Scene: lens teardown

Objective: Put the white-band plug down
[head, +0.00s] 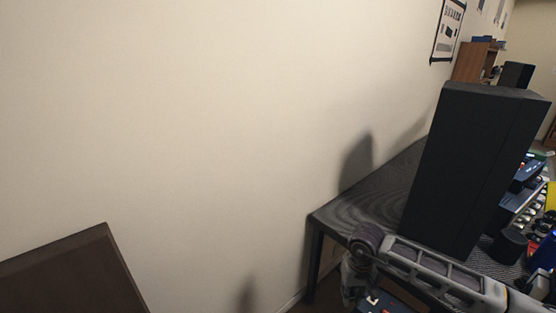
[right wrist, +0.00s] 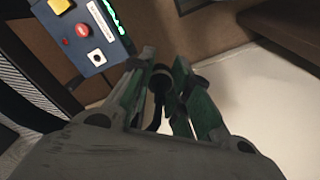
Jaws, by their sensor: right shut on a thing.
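My right gripper (right wrist: 164,70) is shut on a small dark plug (right wrist: 161,82) in the right wrist view. The plug sits between the green-sided fingers, with a dark strand below it. I cannot make out a white band on it. In the head view my right arm comes in at the bottom right, over the near end of the dark table (head: 345,212); the plug cannot be made out there. My left gripper is not in view.
A tall black speaker-like box (head: 470,165) stands on the table, with small gear (head: 520,190) to its right. A blue control box (right wrist: 88,42) with red, yellow and white buttons lies beyond the fingers. A brown panel (head: 75,275) is at lower left.

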